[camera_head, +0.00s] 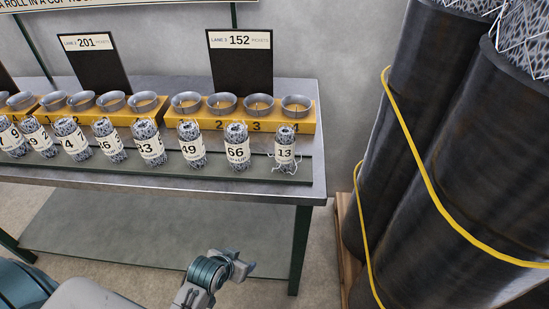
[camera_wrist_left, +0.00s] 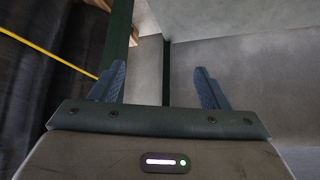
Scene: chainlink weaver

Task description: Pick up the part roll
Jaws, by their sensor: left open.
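A short roll of grey mesh labelled 13 (camera_head: 285,151) stands at the right end of the row on the bench. It is smaller than its neighbours, and loose wire ends stick out at its sides. My left gripper (camera_head: 238,266) is low in front of the bench, below the tabletop and apart from the rolls. In the left wrist view my left gripper (camera_wrist_left: 160,78) has its two fingers spread with nothing between them. No mesh roll from the row shows there. My right gripper is not in view.
The metal bench (camera_head: 310,191) carries several taller rolls, such as 66 (camera_head: 237,153), and a yellow cup block (camera_head: 306,128) behind them. Tall black rolls (camera_head: 455,170) with a yellow strap (camera_head: 425,175) stand on the right. A green bench leg (camera_head: 299,250) is near my gripper.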

